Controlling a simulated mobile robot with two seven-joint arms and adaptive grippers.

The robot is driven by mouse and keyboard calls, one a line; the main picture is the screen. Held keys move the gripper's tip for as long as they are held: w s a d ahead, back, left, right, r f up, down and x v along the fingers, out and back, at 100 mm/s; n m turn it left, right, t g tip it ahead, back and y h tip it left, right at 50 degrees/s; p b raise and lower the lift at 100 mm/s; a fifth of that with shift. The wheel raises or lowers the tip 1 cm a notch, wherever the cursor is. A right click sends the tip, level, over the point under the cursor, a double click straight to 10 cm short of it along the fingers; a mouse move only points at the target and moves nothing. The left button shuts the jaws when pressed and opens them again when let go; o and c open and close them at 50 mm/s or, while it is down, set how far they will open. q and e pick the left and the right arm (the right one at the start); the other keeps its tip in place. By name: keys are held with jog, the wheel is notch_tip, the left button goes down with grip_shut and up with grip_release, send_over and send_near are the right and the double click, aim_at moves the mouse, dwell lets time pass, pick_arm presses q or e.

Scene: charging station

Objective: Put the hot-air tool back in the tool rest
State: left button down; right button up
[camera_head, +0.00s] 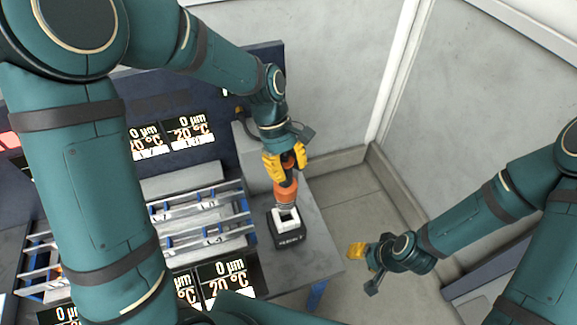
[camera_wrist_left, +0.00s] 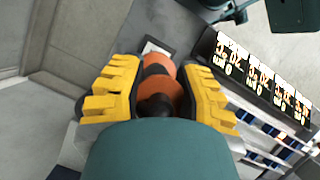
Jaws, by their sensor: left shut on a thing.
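The hot-air tool (camera_head: 286,190) has an orange and black body. My left gripper (camera_head: 285,161), with yellow fingers, is shut on its upper part and holds it upright. In the left wrist view the tool (camera_wrist_left: 158,84) sits between the two yellow fingers of the left gripper (camera_wrist_left: 160,92). The tool rest (camera_head: 289,233) is a small black base with a white top on the grey table. The tool's lower end is right at the white top; I cannot tell whether it is inside or just above. My right gripper (camera_head: 357,251) is at the right, away from the table, its opening unclear.
A rack with metal rails and blue dividers (camera_head: 205,215) stands left of the tool rest. Dark display panels (camera_head: 190,130) stand behind and in front of it. The grey table (camera_head: 318,232) ends just right of the rest, with open floor beyond.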

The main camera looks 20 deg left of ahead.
aim_at(290, 183)
dwell(0.4)
pick_arm(q)
jog(key=shift+r, duration=0.1)
jog(key=shift+f+b, duration=0.8)
jog(key=shift+f, duration=1.05)
jog(key=shift+r+p, duration=0.1)
jog(key=shift+p, duration=0.35)
